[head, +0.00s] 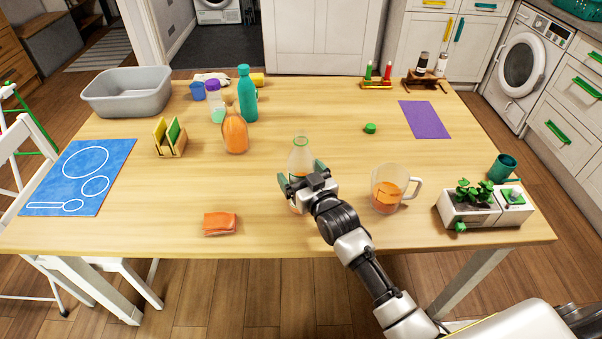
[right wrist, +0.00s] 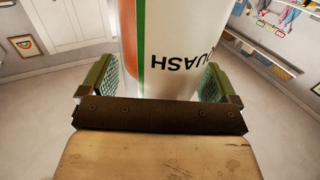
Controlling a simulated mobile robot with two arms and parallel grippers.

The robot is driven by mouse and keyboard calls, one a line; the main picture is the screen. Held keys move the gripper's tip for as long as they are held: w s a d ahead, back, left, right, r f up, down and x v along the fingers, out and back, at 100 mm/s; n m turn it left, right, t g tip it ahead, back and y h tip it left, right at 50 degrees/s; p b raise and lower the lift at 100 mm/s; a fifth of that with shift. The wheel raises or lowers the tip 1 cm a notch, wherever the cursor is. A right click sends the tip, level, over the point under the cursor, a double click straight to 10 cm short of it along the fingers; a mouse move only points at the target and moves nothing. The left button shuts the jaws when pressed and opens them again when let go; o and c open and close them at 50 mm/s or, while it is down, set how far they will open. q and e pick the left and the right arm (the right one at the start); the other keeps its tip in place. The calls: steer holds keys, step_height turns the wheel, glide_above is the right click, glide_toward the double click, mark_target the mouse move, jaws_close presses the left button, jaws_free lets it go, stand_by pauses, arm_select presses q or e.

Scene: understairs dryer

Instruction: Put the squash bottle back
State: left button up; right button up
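The squash bottle (head: 301,155) stands upright, or nearly so, near the front middle of the table. It is clear at the top with a green ring, and shows orange low down. In the right wrist view its white, orange and green label (right wrist: 185,45) reads "SQUASH", upside down. My right gripper (head: 303,178) has a finger on each side of the bottle. The fingers (right wrist: 155,80) lie close to its sides, but whether both press on it is unclear. The bottle's base is partly hidden by the gripper. My left gripper is out of view.
A jug (head: 385,188) with orange liquid stands just right of the bottle. A green cap (head: 370,128), orange carafe (head: 235,132), teal bottle (head: 246,95), orange sponge (head: 220,223) and planter (head: 470,212) surround it. A purple mat (head: 425,119) and blue mat (head: 85,172) lie bare.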

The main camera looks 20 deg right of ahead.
steer(key=shift+r, duration=0.25)
steer(key=s+d, duration=0.2)
steer(key=s, duration=0.9)
steer(key=shift+s+d, duration=0.2)
steer(key=shift+s, duration=0.2)
